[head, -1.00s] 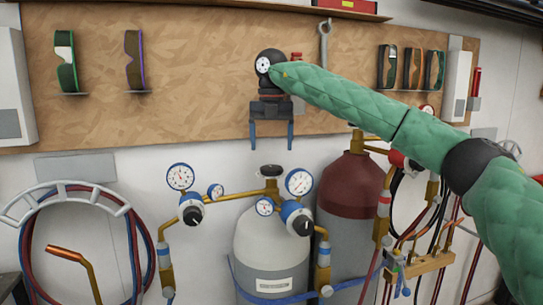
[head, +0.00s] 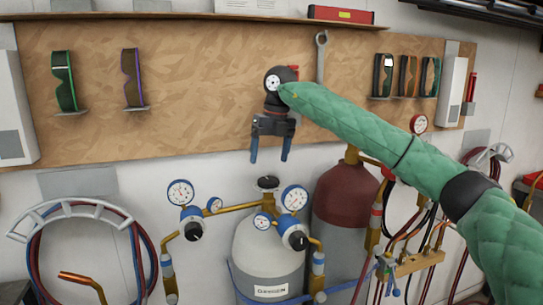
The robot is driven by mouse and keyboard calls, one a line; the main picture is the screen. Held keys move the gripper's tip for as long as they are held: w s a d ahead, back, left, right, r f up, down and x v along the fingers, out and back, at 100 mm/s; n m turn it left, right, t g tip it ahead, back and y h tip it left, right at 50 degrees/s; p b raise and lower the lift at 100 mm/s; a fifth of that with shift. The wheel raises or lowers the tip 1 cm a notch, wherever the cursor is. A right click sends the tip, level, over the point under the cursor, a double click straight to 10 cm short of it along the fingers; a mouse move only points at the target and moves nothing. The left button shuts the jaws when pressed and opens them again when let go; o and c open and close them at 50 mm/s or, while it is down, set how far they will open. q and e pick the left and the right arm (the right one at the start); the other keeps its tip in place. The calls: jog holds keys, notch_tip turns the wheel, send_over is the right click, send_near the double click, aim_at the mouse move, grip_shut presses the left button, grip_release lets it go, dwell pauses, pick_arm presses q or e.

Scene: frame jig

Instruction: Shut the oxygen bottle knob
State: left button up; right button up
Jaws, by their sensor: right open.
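The oxygen bottle (head: 268,248) is most likely the pale grey cylinder with a white label, whose print is too small to read surely. Its black knob (head: 267,183) sits on top of the brass valve, upright and uncovered. My right gripper (head: 270,154) hangs from the green-sleeved arm with its two blue fingers pointing down. It is open and empty, and in the picture it appears just above the knob, apart from it. How far it is in depth I cannot tell. My left gripper is not in view.
Gauges (head: 180,192) and brass pipes flank the valve on both sides. A maroon-topped bottle (head: 346,195) stands close at the right. A hose coil (head: 75,212) hangs at the left. A wooden board (head: 200,90) with goggles and a wrench is behind the gripper.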

aim_at(269, 180)
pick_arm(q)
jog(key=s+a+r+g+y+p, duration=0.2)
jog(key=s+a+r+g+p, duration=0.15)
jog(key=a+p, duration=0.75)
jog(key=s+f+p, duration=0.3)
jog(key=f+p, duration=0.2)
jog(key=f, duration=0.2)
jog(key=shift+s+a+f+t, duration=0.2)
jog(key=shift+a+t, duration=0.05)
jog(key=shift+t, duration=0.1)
pick_arm(e)
jog(key=shift+s+d+f+n+t+y, duration=0.15)
jog(key=shift+f+n+y, duration=0.3)
jog(key=shift+f+n, duration=0.8)
jog(key=shift+s+f+n+t+y, duration=0.1)
jog(key=shift+f+n+t+y, duration=0.3)
jog(key=shift+f+n, duration=0.85)
jog(key=shift+s+d+f+n+t+y, duration=0.1)
jog(key=shift+f+n+y, duration=0.55)
jog(key=shift+n, duration=1.15)
jog(key=c, duration=1)
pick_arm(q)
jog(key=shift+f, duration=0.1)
